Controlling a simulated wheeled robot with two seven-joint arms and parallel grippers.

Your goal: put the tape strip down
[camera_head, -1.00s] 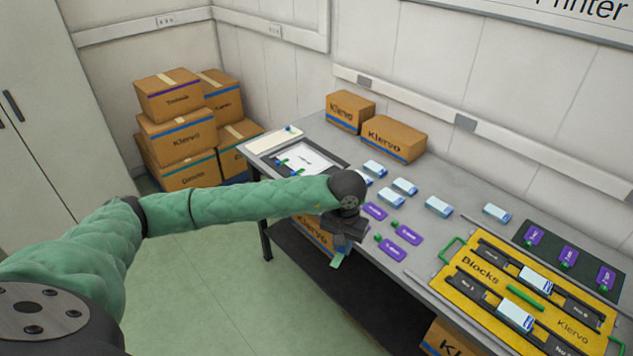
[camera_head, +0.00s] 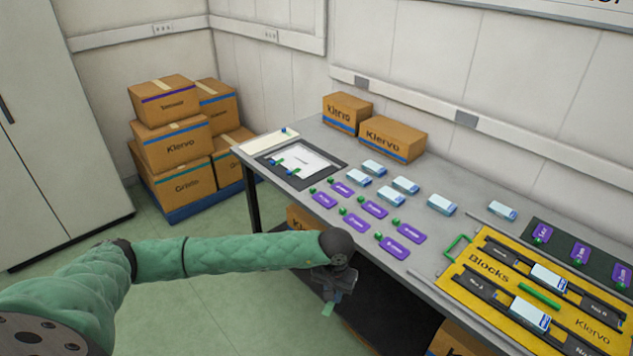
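My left gripper (camera_head: 333,297) hangs in front of the table's near edge, below the tabletop and pointing down. A small pale green strip (camera_head: 328,309), which looks like the tape strip, sticks out below its fingertips. The fingers appear shut on it, though they are small and dark here. The strip hangs over the floor, apart from the table. My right gripper is out of view.
The grey table (camera_head: 415,268) bears purple tags (camera_head: 398,247) with green knobs, several blue-and-white blocks (camera_head: 405,185), a yellow Blocks tray (camera_head: 480,291) and a dark board with a white sheet (camera_head: 310,160). Cardboard boxes (camera_head: 393,138) stand at the back.

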